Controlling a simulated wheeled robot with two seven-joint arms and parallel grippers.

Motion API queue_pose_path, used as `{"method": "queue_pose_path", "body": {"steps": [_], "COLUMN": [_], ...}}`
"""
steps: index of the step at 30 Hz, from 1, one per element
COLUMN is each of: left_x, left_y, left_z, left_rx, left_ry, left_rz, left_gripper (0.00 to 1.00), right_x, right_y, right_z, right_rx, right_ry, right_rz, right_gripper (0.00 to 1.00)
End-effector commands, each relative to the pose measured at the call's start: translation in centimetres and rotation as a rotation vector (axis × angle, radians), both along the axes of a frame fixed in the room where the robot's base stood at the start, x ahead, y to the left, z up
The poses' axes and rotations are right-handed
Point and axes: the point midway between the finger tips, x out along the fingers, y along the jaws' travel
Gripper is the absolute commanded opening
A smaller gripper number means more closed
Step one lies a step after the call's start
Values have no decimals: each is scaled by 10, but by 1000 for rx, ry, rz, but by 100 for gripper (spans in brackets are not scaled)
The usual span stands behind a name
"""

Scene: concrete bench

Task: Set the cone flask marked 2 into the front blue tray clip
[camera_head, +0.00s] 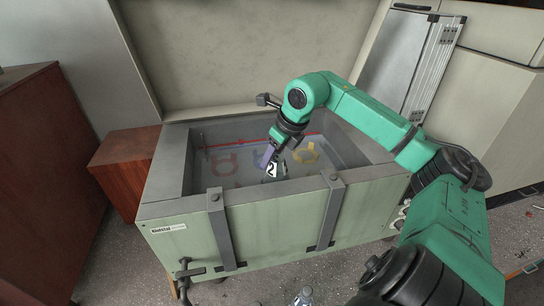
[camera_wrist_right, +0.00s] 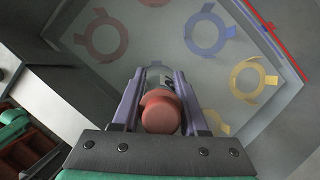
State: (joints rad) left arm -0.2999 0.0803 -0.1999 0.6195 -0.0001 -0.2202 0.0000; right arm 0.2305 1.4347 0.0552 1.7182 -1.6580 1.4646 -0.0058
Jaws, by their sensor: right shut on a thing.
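My right gripper (camera_head: 267,160) reaches down into the grey-walled basin and is shut on the cone flask marked 2 (camera_head: 272,171). Its "2" label faces the head camera. In the right wrist view the flask shows its red stopper (camera_wrist_right: 160,112) between the purple fingers (camera_wrist_right: 158,90); its lower body is mostly hidden. A blue tray clip (camera_wrist_right: 207,36) shows ahead and right of the flask there, apart from it. Whether another blue clip lies under the flask, I cannot tell. My left gripper is in neither view.
A red clip (camera_head: 222,163) and a yellow clip (camera_head: 306,153) lie on the basin floor, left and right of the flask. The basin's rim (camera_head: 270,194) and metal straps (camera_head: 331,210) stand in front.

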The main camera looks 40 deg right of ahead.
Motion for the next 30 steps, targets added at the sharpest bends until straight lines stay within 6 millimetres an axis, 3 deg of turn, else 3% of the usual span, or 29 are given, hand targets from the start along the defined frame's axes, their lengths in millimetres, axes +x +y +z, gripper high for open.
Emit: {"method": "queue_pose_path", "body": {"steps": [17, 30], "left_x": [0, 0], "left_y": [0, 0], "left_z": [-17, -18], "left_rx": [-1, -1], "left_ry": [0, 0], "left_rz": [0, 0], "left_gripper": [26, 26], "right_x": [1, 1], "right_y": [0, 0], "right_z": [-18, -18], "right_rx": [0, 0], "right_ry": [-1, -2], "right_rz": [0, 0], "right_gripper": [0, 0]}}
